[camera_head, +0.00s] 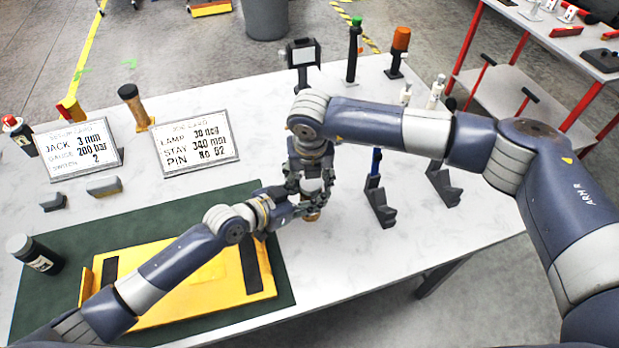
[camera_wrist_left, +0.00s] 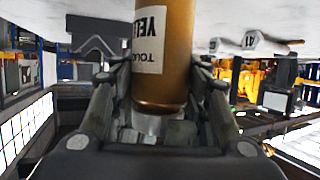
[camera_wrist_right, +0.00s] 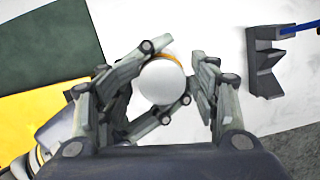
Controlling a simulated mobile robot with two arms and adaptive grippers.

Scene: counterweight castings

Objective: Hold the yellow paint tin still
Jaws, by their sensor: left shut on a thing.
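The yellow paint tin (camera_wrist_left: 164,75) is an ochre cylinder with a partly readable white label. My left gripper (camera_head: 300,203) is shut around its side, and the left wrist view shows a finger on each side of the tin. The tin's white cap (camera_wrist_right: 162,82) faces up in the right wrist view. My right gripper (camera_wrist_right: 158,95) is above the cap, its fingers apart on either side, with a gap on the right. In the head view the grippers hide most of the tin, and its lower end (camera_head: 312,216) shows below them. I cannot tell if it touches the table.
A yellow plate (camera_head: 165,308) with black strips lies on a green mat (camera_head: 283,292) at front left. Two cards (camera_head: 194,143) stand behind. Dark V-blocks (camera_head: 380,203) stand to the right. A dark labelled can (camera_head: 38,257) sits at far left. The front right of the table is clear.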

